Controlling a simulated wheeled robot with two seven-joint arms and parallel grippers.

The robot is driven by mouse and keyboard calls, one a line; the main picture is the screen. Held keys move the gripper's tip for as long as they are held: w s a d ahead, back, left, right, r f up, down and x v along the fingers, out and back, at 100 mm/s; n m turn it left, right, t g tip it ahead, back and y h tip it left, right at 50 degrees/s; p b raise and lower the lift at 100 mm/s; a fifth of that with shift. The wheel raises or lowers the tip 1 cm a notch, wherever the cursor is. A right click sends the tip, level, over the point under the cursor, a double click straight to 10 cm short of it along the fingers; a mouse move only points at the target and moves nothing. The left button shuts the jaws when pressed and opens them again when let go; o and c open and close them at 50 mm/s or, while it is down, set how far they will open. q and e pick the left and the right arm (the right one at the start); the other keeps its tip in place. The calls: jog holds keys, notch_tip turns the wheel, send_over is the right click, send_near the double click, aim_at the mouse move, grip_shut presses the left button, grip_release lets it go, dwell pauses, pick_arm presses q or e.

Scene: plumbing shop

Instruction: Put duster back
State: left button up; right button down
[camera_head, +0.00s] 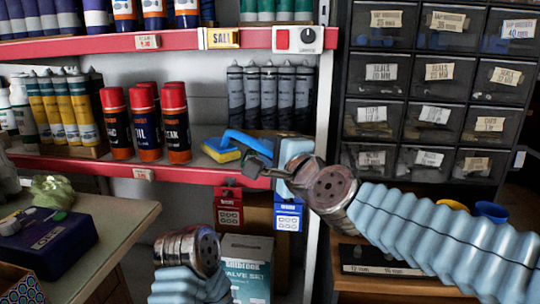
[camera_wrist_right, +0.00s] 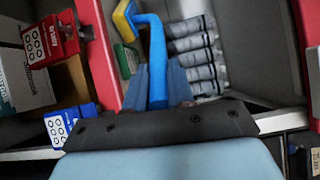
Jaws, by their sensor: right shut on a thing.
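The duster has a blue handle (camera_head: 247,140) and a yellow head (camera_head: 221,153). My right gripper (camera_head: 262,162) is shut on the handle, at the front edge of the lower red shelf (camera_head: 190,172). The head points left and is over or on this shelf; contact is unclear. In the right wrist view, the blue handle (camera_wrist_right: 157,55) runs from between the fingers (camera_wrist_right: 160,88) to the yellow head (camera_wrist_right: 124,20). My left arm shows at the bottom of the head view, but its gripper is not seen.
Grey tubes (camera_head: 270,95) stand behind the duster. Red-capped spray cans (camera_head: 147,123) stand to its left. Red (camera_head: 229,206) and blue (camera_head: 288,214) tags hang below the shelf edge. A white shelf post (camera_head: 322,110) and drawer cabinet (camera_head: 430,85) are at right.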

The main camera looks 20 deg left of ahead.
jog(key=shift+f, duration=0.2)
jog(key=c, duration=1)
grip_release()
jog(key=shift+r, duration=0.1)
jog(key=shift+r, duration=0.15)
jog(key=v, duration=1.2)
jog(key=shift+b, duration=0.35)
